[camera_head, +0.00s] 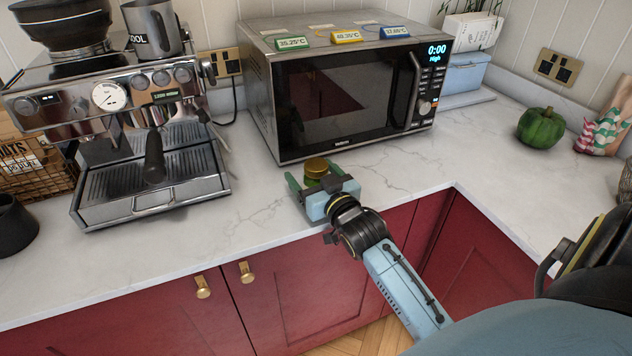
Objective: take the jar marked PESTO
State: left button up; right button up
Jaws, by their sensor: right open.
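A small jar (316,167) with a gold lid and a green body stands on the white marble counter in front of the microwave. Its label cannot be read from here. My right gripper (312,183) is at the jar, with its green fingers open on either side of it. The lower part of the jar is hidden behind the gripper's body. I cannot tell whether a finger touches it. My left gripper is not in view.
The microwave (345,95) stands close behind the jar. A coffee machine (150,150) stands to the left. A green pepper (540,128) sits at the right. The counter (400,165) is clear right of the gripper. Red cabinets (330,285) are below the counter edge.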

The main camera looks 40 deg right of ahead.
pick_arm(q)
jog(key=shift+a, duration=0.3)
pick_arm(e)
jog(key=shift+w, duration=0.1)
jog(key=shift+c, duration=0.9)
jog(key=c, duration=1.1)
jog(key=shift+r, duration=0.1)
